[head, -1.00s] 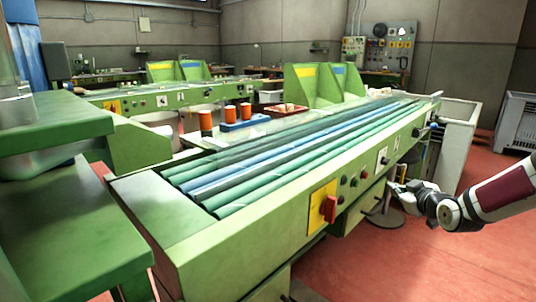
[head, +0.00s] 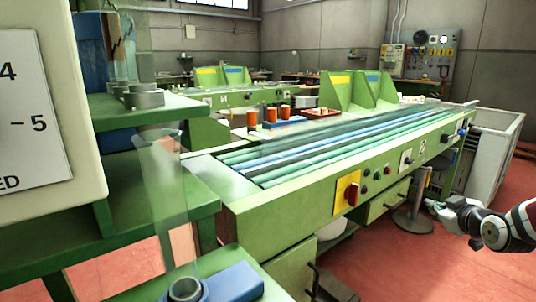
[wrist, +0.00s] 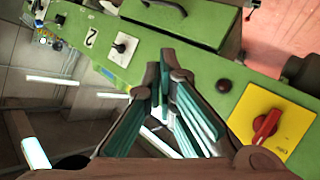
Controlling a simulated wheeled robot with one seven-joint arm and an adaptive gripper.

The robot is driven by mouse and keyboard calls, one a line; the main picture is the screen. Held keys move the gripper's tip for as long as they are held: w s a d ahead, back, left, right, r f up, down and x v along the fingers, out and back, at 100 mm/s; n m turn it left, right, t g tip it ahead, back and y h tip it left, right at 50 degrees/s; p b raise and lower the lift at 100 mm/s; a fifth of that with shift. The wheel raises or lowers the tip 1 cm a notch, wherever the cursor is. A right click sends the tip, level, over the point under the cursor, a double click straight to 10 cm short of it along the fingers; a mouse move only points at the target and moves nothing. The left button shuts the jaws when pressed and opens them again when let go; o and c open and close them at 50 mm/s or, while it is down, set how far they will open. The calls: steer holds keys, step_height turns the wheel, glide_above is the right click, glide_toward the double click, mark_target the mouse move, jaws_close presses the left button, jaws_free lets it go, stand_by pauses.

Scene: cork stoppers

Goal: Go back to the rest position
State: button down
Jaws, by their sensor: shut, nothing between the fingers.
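My gripper (head: 437,207) shows at the right of the head view, at the end of my arm, in front of the green machine (head: 300,222). In the wrist view my gripper (wrist: 166,60) has its dark fingers with teal pads together at the tips. It is shut, with nothing held. The machine's green front panel (wrist: 190,40) fills the upper part of the wrist view, beyond the fingertips, and I see no contact.
The machine has blue and green rollers (head: 330,145) and a red switch on a yellow plate (head: 347,193). Orange cups (head: 252,118) and a tray (head: 320,113) stand behind it. A round-based stand (head: 412,222) is near my gripper. Red floor (head: 390,275) lies open at the lower right.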

steer(key=s+a+r+m+g+h+p, duration=0.1)
steer(key=s+a+r+g+p, duration=0.2)
steer(key=s+a+r+p, duration=0.65)
steer(key=s+a+r+g+h+p, duration=0.1)
steer(key=s+a+r+g+p, duration=0.35)
steer(key=r, duration=0.75)
steer(key=s+a+r+m+y+p, duration=0.1)
steer(key=s+a+r+p, duration=0.3)
steer(key=s, duration=0.7)
steer(key=s+a+r+m+g+y+p, duration=0.1)
steer(key=s+a+r+p, duration=0.3)
steer(key=s, duration=0.6)
steer(key=s+a+r+m+g+y+p, duration=0.1)
steer(key=s+a+r+p, duration=0.3)
steer(key=s+r, duration=0.3)
steer(key=s+p, duration=0.1)
steer(key=s, duration=0.3)
steer(key=shift+s+a+m+p, duration=0.3)
steer(key=shift+s+a, duration=0.05)
steer(key=shift+a, duration=0.05)
